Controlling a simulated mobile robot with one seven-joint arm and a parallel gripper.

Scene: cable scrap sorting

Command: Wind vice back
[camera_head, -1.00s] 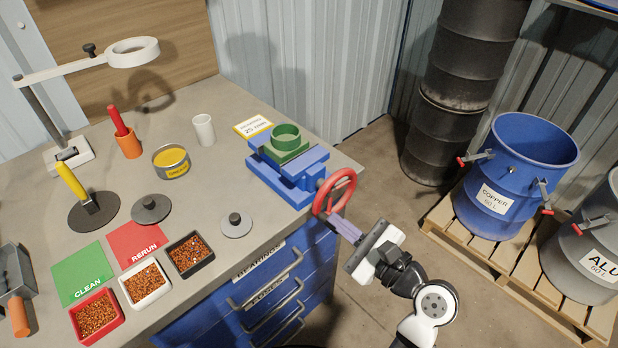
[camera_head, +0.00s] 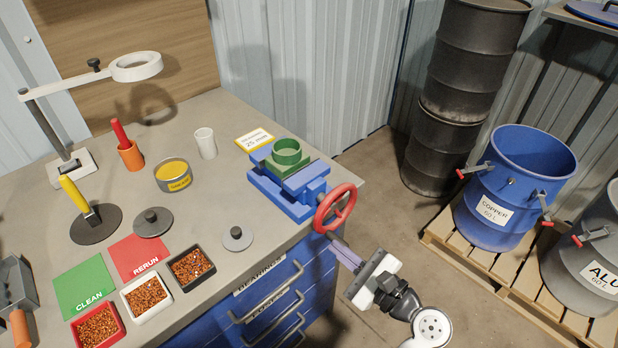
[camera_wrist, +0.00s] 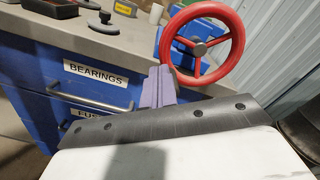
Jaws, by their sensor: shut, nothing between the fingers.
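The blue vice (camera_head: 297,209) sits at the bench's right corner. A green block with a green ring (camera_head: 287,152) sits at the vice's top; whether the jaws grip it is unclear. The vice's red handwheel (camera_head: 352,202) overhangs the bench edge; in the wrist view the wheel rim (camera_wrist: 239,45) stands up, right of and beyond my fingers. My gripper (camera_head: 334,240) is just below the wheel in the head view, its purple fingers together and empty. They show upright in the wrist view (camera_wrist: 158,75), close to the wheel's lower left. Contact with the wheel cannot be told.
Blue drawers with handles (camera_head: 272,305) lie below and left of my gripper. A yellow-edged card (camera_head: 254,139) lies behind the vice. Trays of granules (camera_head: 146,297) stand on the bench. A blue copper drum (camera_head: 505,205) stands on a pallet at right, with open floor between.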

